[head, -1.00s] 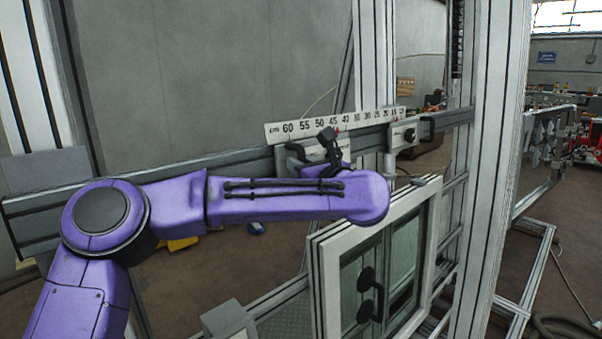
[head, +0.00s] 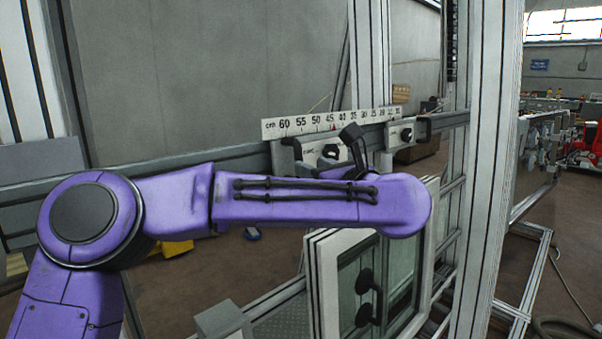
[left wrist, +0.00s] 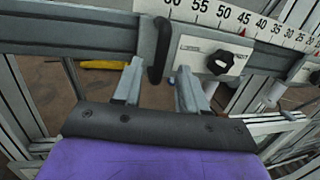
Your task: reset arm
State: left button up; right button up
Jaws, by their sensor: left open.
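My left arm, purple with black cables, reaches in from the left across the head view, in front of a metal rail. My left gripper (left wrist: 158,88) shows in the left wrist view with two grey fingers apart and nothing between them. In the head view its fingers are hidden behind the arm. Beyond the fingers is the rail (left wrist: 70,35) with a black-knobbed clamp block (left wrist: 222,60), which also shows in the head view (head: 318,152). I cannot tell whether a finger touches the rail. My right gripper is in neither view.
A white centimetre scale (head: 333,122) runs along the rail, with a second knobbed block (head: 400,134) to the right. A white-framed window (head: 325,285) with black handles stands below the arm. A tall metal post (head: 488,150) stands to the right.

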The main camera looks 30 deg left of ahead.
pick_arm(q)
jog(key=v, duration=0.3)
jog(key=shift+s+d+b, duration=0.15)
jog(key=shift+d+b, duration=0.05)
jog(key=shift+b, duration=0.15)
